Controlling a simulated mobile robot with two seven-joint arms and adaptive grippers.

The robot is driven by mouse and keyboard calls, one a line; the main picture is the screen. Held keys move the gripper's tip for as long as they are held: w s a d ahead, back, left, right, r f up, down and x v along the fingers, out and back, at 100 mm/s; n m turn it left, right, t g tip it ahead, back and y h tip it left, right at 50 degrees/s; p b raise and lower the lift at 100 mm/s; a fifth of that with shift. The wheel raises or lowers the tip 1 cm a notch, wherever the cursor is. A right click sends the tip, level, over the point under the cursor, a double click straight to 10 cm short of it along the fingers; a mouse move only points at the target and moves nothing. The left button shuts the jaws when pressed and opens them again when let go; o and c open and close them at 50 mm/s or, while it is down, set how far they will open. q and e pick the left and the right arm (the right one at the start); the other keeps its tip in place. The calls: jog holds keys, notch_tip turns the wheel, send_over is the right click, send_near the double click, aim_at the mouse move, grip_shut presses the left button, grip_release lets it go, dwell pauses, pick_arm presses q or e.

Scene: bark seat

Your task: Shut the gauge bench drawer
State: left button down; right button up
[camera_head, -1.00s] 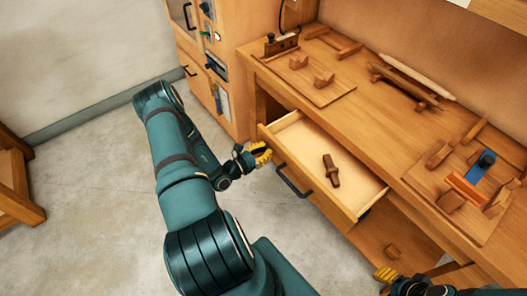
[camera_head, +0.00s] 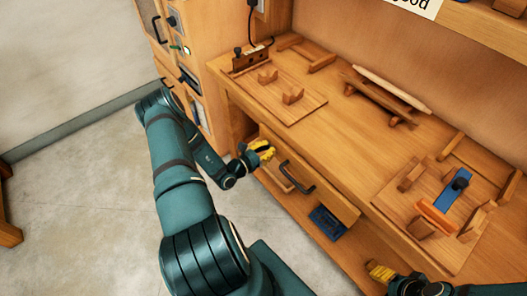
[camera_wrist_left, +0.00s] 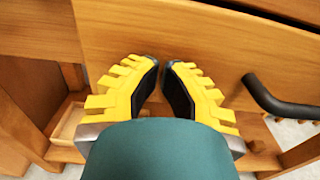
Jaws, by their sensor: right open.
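The gauge bench drawer (camera_head: 335,200) is pushed in, its front close to the bench edge; whether it is fully flush I cannot tell. Its inside is hidden. Its dark bar handle (camera_head: 297,178) also shows at the right of the left wrist view (camera_wrist_left: 282,106). My left gripper (camera_head: 266,148) is at the left end of the drawer front, left of the handle. In the left wrist view its yellow fingertips (camera_wrist_left: 162,62) point at the wood, close together with a narrow gap and nothing held. My right gripper (camera_head: 377,270) is open near the bench's lower front, away from the drawer.
The bench top (camera_head: 335,130) carries a left fixture board (camera_head: 278,95), a rack with a pale rod (camera_head: 390,88) and a right fixture (camera_head: 440,200) with a blue piece. A blue tray (camera_head: 328,222) sits below the drawer. A cabinet (camera_head: 185,60) stands at left.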

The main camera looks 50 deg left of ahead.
pick_arm(q)
jog(key=w, duration=0.3)
jog(key=shift+w+d, duration=0.15)
jog(key=shift+w, duration=0.1)
jog(key=shift+w+r, duration=0.1)
pick_arm(e)
jog(key=shift+w, duration=0.2)
pick_arm(q)
jog(key=shift+w, duration=0.1)
jog(key=shift+s, duration=0.55)
jog(key=s+a+p, duration=0.1)
jog(key=s, duration=1.2)
jog(key=shift+s, duration=0.15)
pick_arm(e)
jog(key=shift+s+d+r, duration=0.3)
jog(key=shift+s+r, duration=0.1)
jog(key=shift+s, duration=0.2)
jog(key=shift+s+d+r, duration=0.3)
jog(key=shift+s+r, duration=0.05)
jog(key=shift+s, duration=0.2)
